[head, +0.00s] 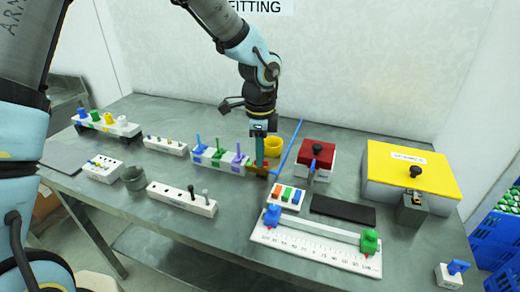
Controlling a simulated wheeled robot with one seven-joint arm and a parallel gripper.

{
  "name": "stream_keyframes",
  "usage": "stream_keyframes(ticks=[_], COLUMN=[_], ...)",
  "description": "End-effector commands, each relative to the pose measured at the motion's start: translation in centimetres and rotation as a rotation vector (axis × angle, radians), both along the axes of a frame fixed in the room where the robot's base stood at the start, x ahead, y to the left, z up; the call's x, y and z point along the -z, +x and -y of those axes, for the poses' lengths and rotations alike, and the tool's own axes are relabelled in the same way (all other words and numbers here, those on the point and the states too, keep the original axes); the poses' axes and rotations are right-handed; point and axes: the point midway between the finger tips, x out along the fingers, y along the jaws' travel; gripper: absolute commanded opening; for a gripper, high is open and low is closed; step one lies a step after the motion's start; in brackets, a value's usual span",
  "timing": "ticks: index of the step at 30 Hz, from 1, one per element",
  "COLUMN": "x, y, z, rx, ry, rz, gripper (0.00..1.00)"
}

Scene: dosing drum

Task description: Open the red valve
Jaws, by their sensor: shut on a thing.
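My gripper (259,164) points straight down at the middle of the table, beside the right end of a white rack. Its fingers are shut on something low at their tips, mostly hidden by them. A small red-orange and yellow piece (272,169) shows right at the fingertips. It may be the red valve, but it is too small to tell its handle or how far it is turned.
Close by are the white rack with coloured pegs (221,160), a yellow cup (278,152), a thin blue line or rod (291,141) and a red-lidded box (319,149). A ruler fixture (315,251) lies in front. The yellow-lidded box (412,170) stands right.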

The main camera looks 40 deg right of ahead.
Motion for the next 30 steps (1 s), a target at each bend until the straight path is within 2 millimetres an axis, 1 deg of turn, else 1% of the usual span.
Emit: stream_keyframes(ticks=[1, 6, 12, 18, 29, 30], x=[-0.32, -0.22, -0.15, -0.06, -0.03, -0.03], y=[-0.06, -0.02, 0.0, 0.0, 0.0, 0.0], z=[0.03, 0.06, 0.1, 0.13, 0.15, 0.15], rx=[0.032, 0.134, 0.211, 0.243, 0.247, 0.247], ry=[0.0, 0.0, -0.001, -0.001, -0.001, -0.001], rz=[-0.001, -0.002, -0.001, 0.0, 0.0, 0.0], gripper=[0.0, 0.0, 0.0, 0.0, 0.0, 0.09])
